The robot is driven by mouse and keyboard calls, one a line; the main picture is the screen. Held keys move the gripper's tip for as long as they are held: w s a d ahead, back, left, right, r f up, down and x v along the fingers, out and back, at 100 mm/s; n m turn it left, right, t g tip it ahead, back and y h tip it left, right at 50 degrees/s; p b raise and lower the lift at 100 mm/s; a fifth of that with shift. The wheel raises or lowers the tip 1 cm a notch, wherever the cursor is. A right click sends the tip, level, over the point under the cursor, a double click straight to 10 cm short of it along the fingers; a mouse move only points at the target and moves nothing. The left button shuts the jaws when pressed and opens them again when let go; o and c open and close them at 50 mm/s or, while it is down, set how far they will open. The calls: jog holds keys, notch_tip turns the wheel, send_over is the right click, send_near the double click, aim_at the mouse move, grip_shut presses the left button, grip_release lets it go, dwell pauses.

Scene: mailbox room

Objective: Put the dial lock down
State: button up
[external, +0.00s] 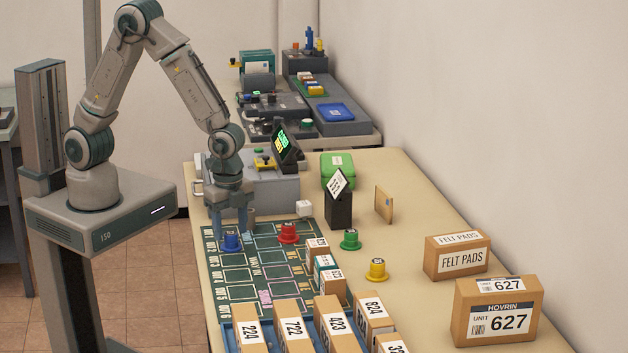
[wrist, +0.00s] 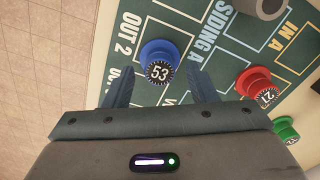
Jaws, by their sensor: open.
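The blue dial lock (external: 231,242) stands on the green marked mat (external: 240,275) near its upper left. In the wrist view the blue dial lock (wrist: 160,66) shows the number 53 and sits by the OUT 2 lettering. My gripper (external: 229,222) is just above it, pointing down, its fingers apart. In the wrist view my gripper (wrist: 160,85) has one finger on each side below the blue lock, with visible gaps. A red dial lock (external: 288,233) stands on the mat to the right; a green one (external: 350,240) and a yellow one (external: 377,270) stand on the bare table.
Labelled cartons, such as 224 (external: 249,335), line the front in a blue tray. A grey box (external: 270,190) and a black sign stand (external: 338,208) stand behind the mat. A FELT PADS box (external: 458,257) is at right. Bare tabletop (external: 420,310) lies between.

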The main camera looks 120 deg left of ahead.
aim_at(231, 233)
notch_tip(231, 233, up, 9)
jog(key=s+d+r+n+t, duration=0.1)
jog(key=s+d+r, duration=0.3)
jog(key=s, duration=0.4)
jog(key=s+d+r+n+t, duration=0.2)
jog(key=s+d+r, duration=0.3)
jog(key=s, duration=0.4)
jog(key=shift+r+n+b, duration=0.3)
jog(key=shift+r+n, duration=0.1)
jog(key=shift+r, duration=0.5)
jog(key=shift+o, duration=0.5)
jog(key=shift+w, duration=0.1)
